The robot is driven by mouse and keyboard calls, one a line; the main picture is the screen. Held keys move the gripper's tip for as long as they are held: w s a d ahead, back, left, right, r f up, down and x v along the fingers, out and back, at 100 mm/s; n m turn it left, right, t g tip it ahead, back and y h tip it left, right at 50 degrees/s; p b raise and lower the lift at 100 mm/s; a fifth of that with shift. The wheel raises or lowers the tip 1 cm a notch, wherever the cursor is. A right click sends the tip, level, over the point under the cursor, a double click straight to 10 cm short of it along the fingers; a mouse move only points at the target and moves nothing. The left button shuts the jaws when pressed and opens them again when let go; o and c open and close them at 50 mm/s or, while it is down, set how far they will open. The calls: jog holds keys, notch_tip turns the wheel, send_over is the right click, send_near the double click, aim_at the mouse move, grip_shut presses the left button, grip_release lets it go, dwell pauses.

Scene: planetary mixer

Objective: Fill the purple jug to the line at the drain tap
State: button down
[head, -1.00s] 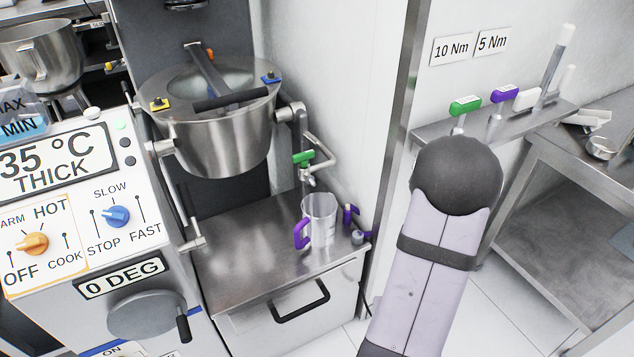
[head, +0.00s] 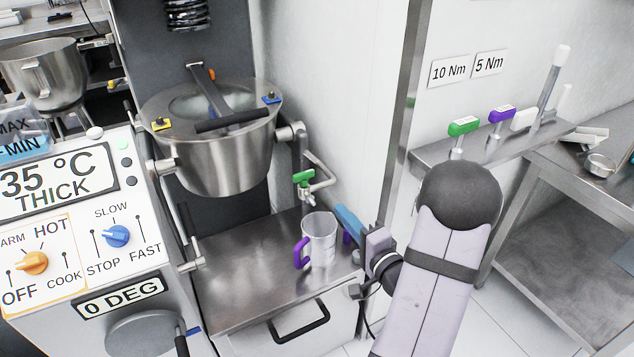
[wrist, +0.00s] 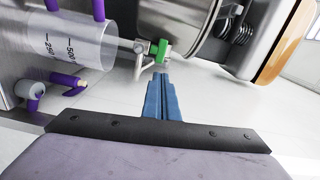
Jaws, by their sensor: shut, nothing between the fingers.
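The purple jug (head: 319,240) is a clear measuring jug with a purple handle, upright on the steel shelf (head: 240,265) under the tap. In the wrist view the jug (wrist: 75,45) shows marks at 250 and 500; I cannot make out any liquid in it. The drain tap with its green handle (head: 303,178) is on the pipe above the jug; its green handle also shows in the wrist view (wrist: 158,50). My gripper (head: 341,212) has blue fingers, shut and empty, just right of the jug near its rim. In the wrist view the fingertips point toward the tap.
The steel mixer bowl (head: 225,150) is above left of the jug. A small purple-handled fitting (wrist: 35,88) is beside the jug, partly hidden behind my gripper in the head view. A wall runs close behind the tap. The shelf left of the jug is clear.

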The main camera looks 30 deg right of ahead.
aim_at(314, 172)
jog(key=shift+m, duration=0.6)
jog(key=w, duration=1.4)
jog(key=shift+b, duration=0.4)
jog(key=shift+w+d+r+n+y+p, duration=0.1)
jog(key=shift+d+n+y+p, duration=0.2)
jog(key=shift+n+y+p, duration=0.6)
jog(key=y, duration=0.1)
jog(key=y+p, duration=0.1)
jog(key=n, duration=0.1)
jog(key=shift+w+d+r+g+y+p, duration=0.15)
jog(key=shift+w+d+g+y+p, duration=0.15)
jog(key=shift+y+p, duration=0.1)
jog(key=shift+w+d+p, duration=0.25)
jog(key=shift+p, duration=0.65)
jog(key=shift+w+d+p, duration=0.2)
jog(key=shift+w+p, duration=0.05)
jog(key=shift+p, duration=0.15)
jog(key=shift+f, duration=0.2)
